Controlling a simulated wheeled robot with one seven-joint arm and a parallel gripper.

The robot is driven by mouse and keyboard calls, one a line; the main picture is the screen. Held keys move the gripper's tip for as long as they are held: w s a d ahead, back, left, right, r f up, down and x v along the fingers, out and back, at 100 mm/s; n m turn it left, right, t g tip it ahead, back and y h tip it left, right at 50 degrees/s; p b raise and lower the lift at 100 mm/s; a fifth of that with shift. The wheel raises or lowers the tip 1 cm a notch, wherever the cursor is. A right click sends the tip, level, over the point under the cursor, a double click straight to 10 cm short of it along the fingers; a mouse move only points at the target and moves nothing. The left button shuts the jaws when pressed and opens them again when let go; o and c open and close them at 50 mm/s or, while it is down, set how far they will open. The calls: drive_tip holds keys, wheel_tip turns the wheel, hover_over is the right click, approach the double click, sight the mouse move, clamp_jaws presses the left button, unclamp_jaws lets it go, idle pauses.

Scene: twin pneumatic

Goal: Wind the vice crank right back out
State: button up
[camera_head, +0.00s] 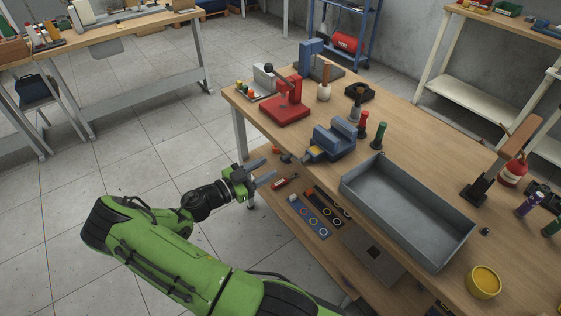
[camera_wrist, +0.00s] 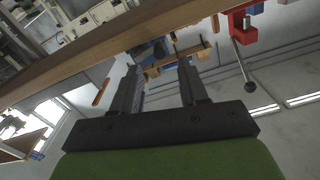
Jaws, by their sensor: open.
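The blue vice (camera_head: 333,138) stands on the bench near its front left edge, with a yellowish block at its front. A small dark part (camera_head: 286,158) shows between the vice and my gripper and may be its crank; I cannot tell its angle. My gripper (camera_head: 268,171) is open and empty, off the bench's front edge, left of the vice and apart from it. In the wrist view, the open fingers (camera_wrist: 157,66) point towards the bench edge. A brownish bar with blue behind it (camera_wrist: 185,58) shows near the right fingertip; I cannot tell whether it is the crank.
A red press (camera_head: 288,108) stands behind the vice; its ball-ended lever (camera_wrist: 250,86) shows in the wrist view. A lower shelf (camera_head: 266,190) holds small items.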

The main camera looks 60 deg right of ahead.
sight(281, 160)
drive_tip(key=x, duration=0.6)
drive_tip(key=shift+s+d, duration=0.15)
drive_tip(key=shift+d, duration=0.1)
clamp_jaws()
